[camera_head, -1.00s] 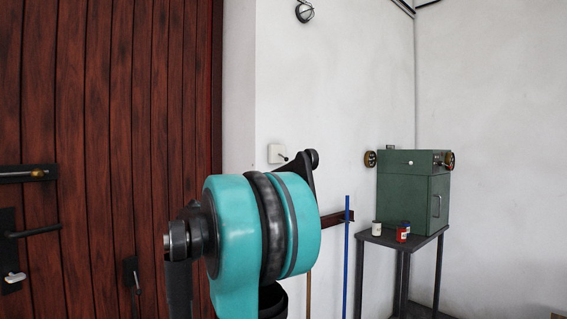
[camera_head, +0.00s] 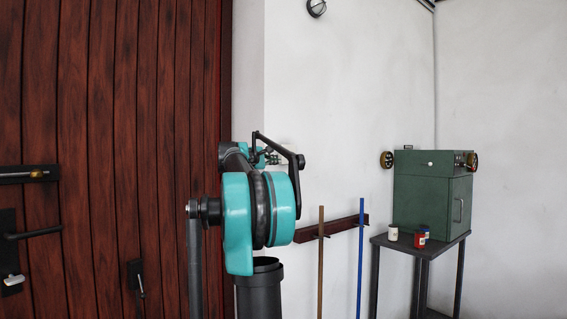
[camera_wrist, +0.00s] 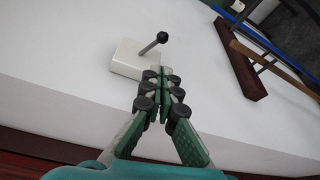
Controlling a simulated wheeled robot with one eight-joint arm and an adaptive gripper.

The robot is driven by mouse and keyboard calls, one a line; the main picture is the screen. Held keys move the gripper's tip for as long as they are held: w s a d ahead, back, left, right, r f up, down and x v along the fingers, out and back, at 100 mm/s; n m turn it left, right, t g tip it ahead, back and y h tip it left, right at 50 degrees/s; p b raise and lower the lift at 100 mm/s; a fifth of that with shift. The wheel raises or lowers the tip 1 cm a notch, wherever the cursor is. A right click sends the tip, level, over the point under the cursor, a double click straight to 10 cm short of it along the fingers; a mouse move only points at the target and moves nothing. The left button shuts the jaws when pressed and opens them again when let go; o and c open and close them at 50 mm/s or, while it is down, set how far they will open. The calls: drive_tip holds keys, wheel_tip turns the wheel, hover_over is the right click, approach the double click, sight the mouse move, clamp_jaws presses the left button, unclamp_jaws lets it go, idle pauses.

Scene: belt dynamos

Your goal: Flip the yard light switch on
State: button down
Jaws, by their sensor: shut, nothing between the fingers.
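The switch is a white box (camera_wrist: 136,58) on the white wall in the wrist view. A thin metal lever (camera_wrist: 153,44) with a black knob sticks out from its face. My gripper (camera_wrist: 163,72) is shut and empty. In the wrist view its fingertips are beside the box, below the lever, and appear apart from the lever. I cannot tell whether they touch the box. In the head view my arm hides most or all of the switch and the gripper.
A red-brown rack (camera_head: 342,225) holds a brown pole (camera_head: 321,250) and a blue pole (camera_head: 361,250). A green cabinet (camera_head: 420,195) and small cans stand on a dark table (camera_head: 428,246) at right. A wooden door (camera_head: 110,130) fills the left. A round lamp (camera_head: 316,8) is on the wall above.

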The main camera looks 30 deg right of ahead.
sight(294, 158)
drive_tip(key=x, duration=0.9)
drive_tip(key=shift+w+d+f, duration=0.1)
drive_tip(key=shift+d, duration=0.1)
drive_tip(key=shift+s+r+n+g+y, duration=0.3)
drive_tip(key=shift+r+n, duration=0.15)
drive_tip(key=shift+n, duration=0.45)
drive_tip(key=shift+s+r+n+g, duration=0.1)
drive_tip(key=shift+r+n+g, duration=0.35)
drive_tip(key=shift+n, duration=0.55)
wheel_tip(294, 158, up, 2)
drive_tip(key=n, duration=0.1)
drive_tip(key=n+g+y, duration=0.1)
drive_tip(key=n, duration=0.1)
drive_tip(key=shift+r+g, duration=0.15)
drive_tip(key=shift+g, duration=0.1)
drive_tip(key=shift+a, duration=0.1)
